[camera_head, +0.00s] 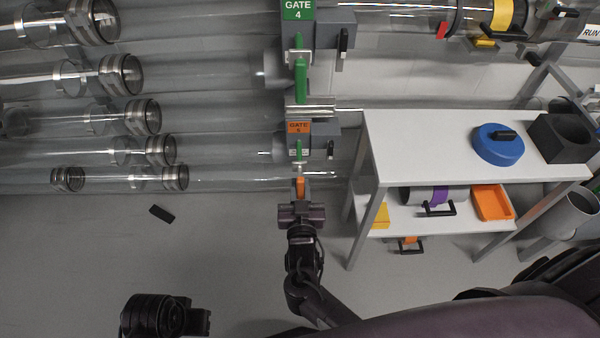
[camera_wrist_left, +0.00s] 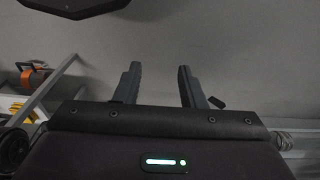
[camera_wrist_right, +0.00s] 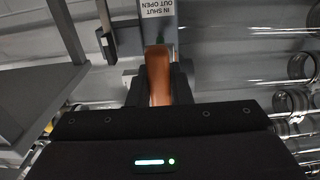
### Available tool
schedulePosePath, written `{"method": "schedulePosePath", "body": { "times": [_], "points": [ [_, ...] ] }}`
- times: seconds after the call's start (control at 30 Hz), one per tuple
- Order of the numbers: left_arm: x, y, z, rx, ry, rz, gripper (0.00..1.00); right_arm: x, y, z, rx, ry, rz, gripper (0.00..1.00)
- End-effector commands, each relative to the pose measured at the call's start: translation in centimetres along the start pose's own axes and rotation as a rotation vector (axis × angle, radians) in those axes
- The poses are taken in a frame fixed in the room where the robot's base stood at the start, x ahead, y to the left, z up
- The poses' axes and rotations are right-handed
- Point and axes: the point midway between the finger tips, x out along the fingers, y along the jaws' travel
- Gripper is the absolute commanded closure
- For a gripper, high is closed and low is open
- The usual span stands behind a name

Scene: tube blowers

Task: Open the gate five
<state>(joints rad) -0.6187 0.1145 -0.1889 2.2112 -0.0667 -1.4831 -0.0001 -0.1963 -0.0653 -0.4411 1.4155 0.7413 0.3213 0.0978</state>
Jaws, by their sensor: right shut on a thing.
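The gate five unit carries an orange label (camera_head: 299,127) at the end of the lowest tubes in the head view, its digit too small to read surely. Its orange handle (camera_head: 300,186) points down toward me below a green part. My right gripper (camera_head: 301,200) is shut on this orange handle, which stands between its fingers in the right wrist view (camera_wrist_right: 158,75). A white plate (camera_wrist_right: 158,8) there reads "IN SHUT OUT OPEN", upside down. The gripper hides the handle's near end. My left gripper (camera_wrist_left: 158,80) is open and empty over bare floor in its wrist view.
The green gate 4 sign (camera_head: 298,9) and green handle (camera_head: 300,78) are above. A white bench (camera_head: 430,145) at right holds a blue disc (camera_head: 498,144) and a black block (camera_head: 560,138). Clear tubes fill the left. A dark block (camera_head: 162,213) lies on open floor.

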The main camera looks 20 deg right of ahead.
Motion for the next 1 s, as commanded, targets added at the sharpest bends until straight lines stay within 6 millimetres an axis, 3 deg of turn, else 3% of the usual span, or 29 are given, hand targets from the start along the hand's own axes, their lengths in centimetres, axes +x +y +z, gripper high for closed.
{"method": "schedulePosePath", "body": {
  "times": [0.2, 0.23, 0.4, 0.73, 1.0],
  "points": [
    [0.1, 0.0, 0.0, 0.000, 0.001, 0.000, 0.64, 0.1, 0.0, 0.1, 0.000, 0.000, 0.000, 1.00],
    [0.1, 0.0, 0.0, 0.000, 0.001, 0.000, 0.64, 0.1, 0.0, 0.1, 0.000, 0.000, 0.000, 0.79],
    [0.1, 0.0, 0.0, 0.000, 0.002, 0.000, 0.64, 0.1, 0.0, 0.0, 0.000, 0.001, 0.000, 0.60],
    [0.0, 0.0, -0.1, 0.000, 0.003, 0.000, 0.64, -0.4, 0.0, 0.0, 0.000, 0.000, 0.000, 0.60],
    [1.1, -0.1, -0.1, -0.006, 0.002, 0.001, 0.64, -4.8, 0.0, 0.0, 0.001, -0.003, 0.000, 0.60]
  ]
}}
